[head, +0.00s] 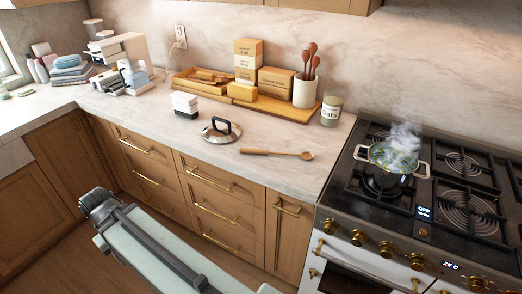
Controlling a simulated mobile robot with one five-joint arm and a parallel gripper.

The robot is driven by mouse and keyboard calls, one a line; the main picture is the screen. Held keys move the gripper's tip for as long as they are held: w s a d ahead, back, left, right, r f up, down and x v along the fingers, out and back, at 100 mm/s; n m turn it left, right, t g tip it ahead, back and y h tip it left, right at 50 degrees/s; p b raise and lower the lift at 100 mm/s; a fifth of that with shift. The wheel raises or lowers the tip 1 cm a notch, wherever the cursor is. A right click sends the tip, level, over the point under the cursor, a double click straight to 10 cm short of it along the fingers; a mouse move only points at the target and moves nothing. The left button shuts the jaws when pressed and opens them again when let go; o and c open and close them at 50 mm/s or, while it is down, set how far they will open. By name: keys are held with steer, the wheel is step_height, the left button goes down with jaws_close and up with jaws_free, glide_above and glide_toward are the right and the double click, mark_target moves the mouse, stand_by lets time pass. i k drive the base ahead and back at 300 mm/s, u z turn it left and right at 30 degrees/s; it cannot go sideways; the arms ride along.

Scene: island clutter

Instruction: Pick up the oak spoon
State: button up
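The oak spoon (277,153) is a light brown wooden spoon with a long handle. It lies flat on the pale stone counter, near the front edge, with its handle to the left and its bowl to the right. Nothing covers it. A part of my arm shows at the lower left, below and in front of the counter, well apart from the spoon. I make out no gripper fingers in this view.
A pot lid (221,134) lies left of the spoon. A wooden tray (291,112) with boxes and a utensil crock (305,92) stands behind, beside an oats jar (331,110). A steaming pot (392,160) sits on the stove at right. Counter around the spoon is clear.

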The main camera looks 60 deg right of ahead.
mark_target(308, 156)
steer(key=i, duration=0.85)
steer(key=u, duration=0.05)
